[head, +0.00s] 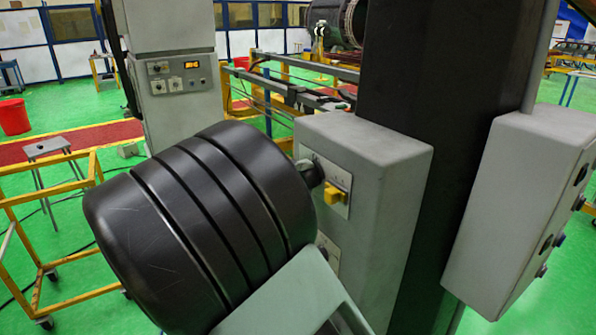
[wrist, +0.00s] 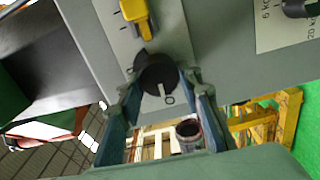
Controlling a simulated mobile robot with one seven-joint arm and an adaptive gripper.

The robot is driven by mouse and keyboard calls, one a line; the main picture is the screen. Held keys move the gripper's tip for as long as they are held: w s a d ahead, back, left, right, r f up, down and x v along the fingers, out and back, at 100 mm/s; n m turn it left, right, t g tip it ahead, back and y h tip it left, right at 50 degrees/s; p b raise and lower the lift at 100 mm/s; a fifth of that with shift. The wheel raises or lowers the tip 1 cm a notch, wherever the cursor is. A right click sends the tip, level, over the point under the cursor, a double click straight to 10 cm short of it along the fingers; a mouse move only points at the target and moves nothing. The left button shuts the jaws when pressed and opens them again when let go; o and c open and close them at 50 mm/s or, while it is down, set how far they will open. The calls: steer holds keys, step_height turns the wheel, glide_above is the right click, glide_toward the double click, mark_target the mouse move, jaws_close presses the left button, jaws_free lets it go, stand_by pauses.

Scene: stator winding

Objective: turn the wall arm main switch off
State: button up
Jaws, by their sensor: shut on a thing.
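The wall arm's grey control box (head: 375,165) carries a plate with a black rotary switch knob (wrist: 157,73) and a yellow handle (head: 335,194). The yellow handle (wrist: 138,18) shows above the knob in the wrist view. My gripper (wrist: 161,82) is shut on the black knob, one finger on each side. A white mark shows on the knob's lower edge, close to a printed 0 on the plate. In the head view my dark arm link hides most of my gripper; the black knob (head: 309,172) shows partly past it.
A second plate with a knob (head: 328,252) sits lower on the box, partly hidden by my arm. The dark column (head: 440,110) stands right behind the box. Another grey box (head: 520,210) is at the right. A yellow frame (head: 60,225) stands on the green floor at the left.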

steer(key=shift+n, duration=0.3)
stand_by(0.4)
steer(key=o, duration=1.2)
steer(key=shift+c, duration=0.2)
steer(key=v, duration=1.2)
